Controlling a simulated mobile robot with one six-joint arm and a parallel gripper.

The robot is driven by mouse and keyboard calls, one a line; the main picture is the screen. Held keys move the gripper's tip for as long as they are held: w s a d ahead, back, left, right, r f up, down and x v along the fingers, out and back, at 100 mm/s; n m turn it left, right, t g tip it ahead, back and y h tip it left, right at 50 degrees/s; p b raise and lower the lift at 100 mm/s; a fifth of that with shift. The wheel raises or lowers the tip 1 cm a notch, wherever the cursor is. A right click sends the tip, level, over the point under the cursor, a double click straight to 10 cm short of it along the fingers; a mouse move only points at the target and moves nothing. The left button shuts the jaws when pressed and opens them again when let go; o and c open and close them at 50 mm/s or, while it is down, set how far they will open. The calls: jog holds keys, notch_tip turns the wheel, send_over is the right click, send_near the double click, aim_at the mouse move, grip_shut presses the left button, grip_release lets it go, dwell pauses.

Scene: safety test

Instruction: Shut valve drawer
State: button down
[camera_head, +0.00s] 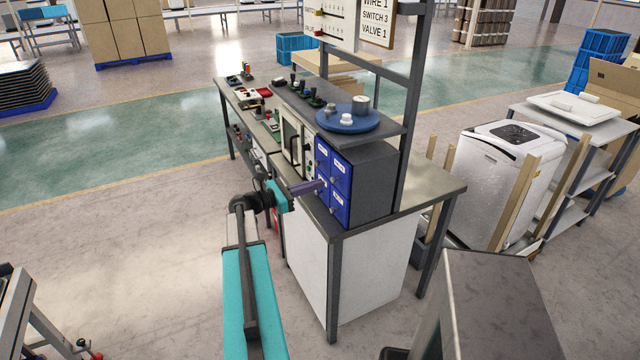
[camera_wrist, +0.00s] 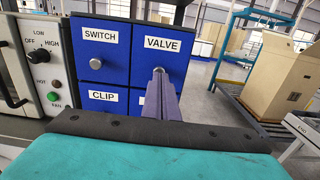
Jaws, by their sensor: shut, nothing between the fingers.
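The blue drawer unit (camera_head: 350,200) stands on the workbench under the grey shelf. In the wrist view the valve drawer (camera_wrist: 165,30), labelled VALVE, is at the top right, beside the SWITCH drawer (camera_wrist: 100,55). Its front looks about level with the other fronts; I cannot tell whether a small gap remains. My gripper (camera_wrist: 159,74) is shut and empty, its purple fingers pointing at the drawer fronts just below the VALVE label. The fingers hide the valve drawer's knob and part of the label below. The gripper also shows in the head view (camera_head: 321,185); contact is unclear.
A control panel (camera_wrist: 45,65) with knobs and a green button is left of the drawers. A blue round tray (camera_head: 335,119) with pale parts sits on the shelf above. A dark upright post (camera_head: 411,120) stands to the right. Open floor lies left of the bench.

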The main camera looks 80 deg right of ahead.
jog(key=b+v, duration=0.3)
jog(key=v, duration=0.8)
jog(key=shift+f, duration=0.1)
